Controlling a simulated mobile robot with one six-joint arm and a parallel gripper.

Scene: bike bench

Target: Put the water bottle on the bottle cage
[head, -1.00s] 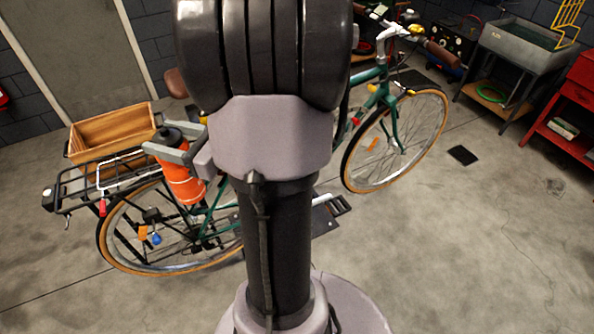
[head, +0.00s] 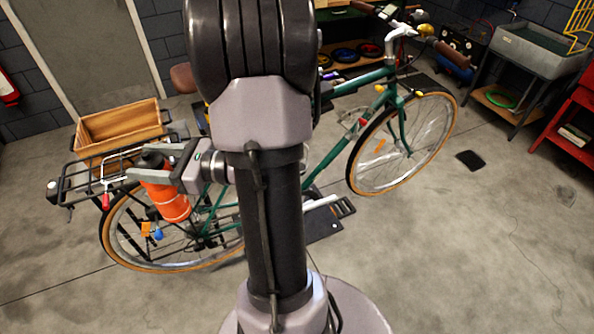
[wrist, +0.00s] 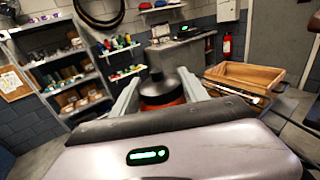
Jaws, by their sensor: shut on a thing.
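The water bottle (head: 169,203) is orange with a dark cap. My gripper (head: 150,174) is shut on it near its top and holds it slightly tilted in front of the bike's rear wheel, below the rear rack. In the wrist view the bottle's dark cap (wrist: 157,88) shows between my two fingers, with a strip of orange below it. The green bicycle (head: 334,152) stands behind my arm. My arm hides the middle of its frame, and I cannot make out the bottle cage in either view.
A wooden crate (head: 124,131) sits by the rear rack (head: 75,182). A grey sink bench (head: 540,52) and a red cabinet (head: 577,115) stand at the right. The floor at the front right is clear. The wrist view shows shelves (wrist: 52,68) along the wall.

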